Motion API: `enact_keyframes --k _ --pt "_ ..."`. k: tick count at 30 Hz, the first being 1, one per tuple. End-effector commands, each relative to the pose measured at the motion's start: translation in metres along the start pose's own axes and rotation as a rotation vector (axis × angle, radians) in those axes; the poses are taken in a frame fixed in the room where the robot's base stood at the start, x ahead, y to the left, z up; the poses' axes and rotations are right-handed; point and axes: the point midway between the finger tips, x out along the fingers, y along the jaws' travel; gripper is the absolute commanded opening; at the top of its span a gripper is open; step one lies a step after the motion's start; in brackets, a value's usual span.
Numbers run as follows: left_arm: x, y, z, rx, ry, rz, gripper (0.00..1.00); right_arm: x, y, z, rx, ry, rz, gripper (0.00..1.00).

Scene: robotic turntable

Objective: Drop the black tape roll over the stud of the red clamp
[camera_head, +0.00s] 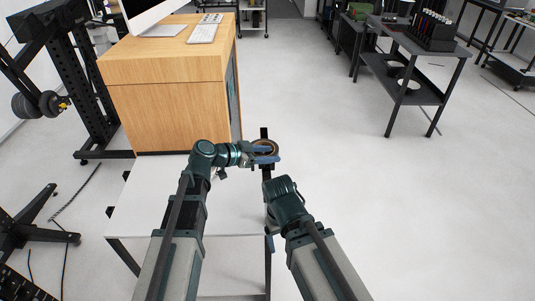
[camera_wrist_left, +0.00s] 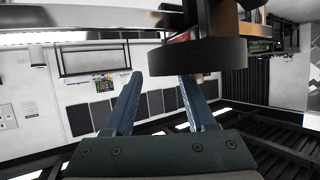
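The black tape roll (camera_head: 275,143) lies flat at the far right end of the white table, and my left gripper (camera_head: 266,154) is at it. In the left wrist view the black roll (camera_wrist_left: 215,56) is just beyond the fingertips. My left fingers (camera_wrist_left: 160,74) stand apart, with the roll's near wall crossing over the right finger's tip; contact cannot be told. A small red part (camera_wrist_left: 179,38), perhaps the red clamp, shows just behind the roll. The stud is hidden. My right gripper (camera_head: 270,241) is low by the table's right edge, mostly hidden by its own wrist.
A white table (camera_head: 150,205) lies under my left arm. A wooden cabinet (camera_head: 165,68) with a monitor and keyboard (camera_head: 203,33) stands behind it. A dark cart (camera_head: 408,85) stands back right. The floor on the right is clear.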

Motion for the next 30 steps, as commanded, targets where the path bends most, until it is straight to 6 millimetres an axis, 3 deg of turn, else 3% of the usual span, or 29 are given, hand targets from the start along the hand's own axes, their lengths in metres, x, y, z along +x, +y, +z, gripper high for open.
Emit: enact_keyframes --k 7,11,24,30 --pt "-0.001 -0.003 0.0 0.0 0.001 -0.006 0.64 0.0 0.0 0.0 0.0 0.0 0.0 0.84" --pt "-0.011 -0.003 -0.002 -0.001 0.001 -0.008 0.64 -0.006 0.001 0.0 0.0 0.0 0.0 0.84" --pt "-0.102 0.0 -0.003 -0.002 0.0 -0.007 0.64 -0.043 0.004 0.003 0.0 0.0 0.0 0.84" --pt "-0.128 0.0 -0.002 -0.001 0.0 -0.004 0.64 -0.053 0.005 0.003 0.0 0.0 0.0 0.84"
